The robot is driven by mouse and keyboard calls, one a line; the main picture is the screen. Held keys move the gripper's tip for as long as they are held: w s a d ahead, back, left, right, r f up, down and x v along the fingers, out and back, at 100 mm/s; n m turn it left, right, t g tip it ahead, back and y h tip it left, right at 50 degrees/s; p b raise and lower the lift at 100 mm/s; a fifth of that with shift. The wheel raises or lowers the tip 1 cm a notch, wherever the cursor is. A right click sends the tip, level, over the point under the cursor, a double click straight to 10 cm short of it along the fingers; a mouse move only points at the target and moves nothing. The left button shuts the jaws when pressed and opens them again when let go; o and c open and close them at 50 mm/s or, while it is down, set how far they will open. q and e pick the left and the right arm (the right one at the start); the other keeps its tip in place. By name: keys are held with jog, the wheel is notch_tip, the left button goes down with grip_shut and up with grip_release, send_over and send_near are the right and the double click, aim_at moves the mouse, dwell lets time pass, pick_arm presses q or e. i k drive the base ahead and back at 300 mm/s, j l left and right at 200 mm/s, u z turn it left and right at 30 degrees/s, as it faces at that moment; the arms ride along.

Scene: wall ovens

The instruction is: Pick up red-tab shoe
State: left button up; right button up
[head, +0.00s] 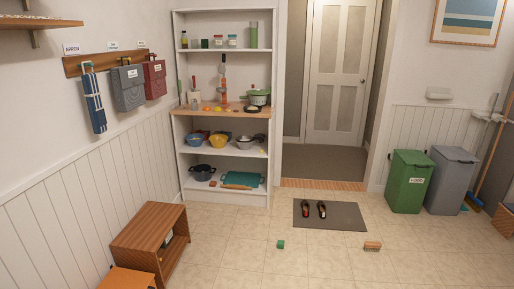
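Two small dark shoes lie side by side on a dark grey mat (345,222) in front of the doorway. The left shoe (306,210) and the right shoe (322,210) both show small reddish patches. They are too small in the head view to tell whether either patch is a tab. Neither of my grippers is in view, and nothing touches the shoes.
A green block (281,244) and a brown block (372,246) lie on the tiled floor before the mat. A wooden bench (150,228) stands at left, a white shelf (177,85) behind. Green (408,182) and grey bins (451,182) stand right. Floor between is mostly clear.

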aim_at(306, 206)
jog(key=i+l+z, duration=0.15)
jog(key=i+z, duration=0.15)
jog(key=i, duration=0.3)
jog(key=i+z, duration=0.3)
jog(key=i, duration=0.3)
jog(key=i+z, duration=0.25)
jog(key=i, duration=0.4)
jog(key=i+j+z, duration=0.3)
jog(key=i, duration=0.25)
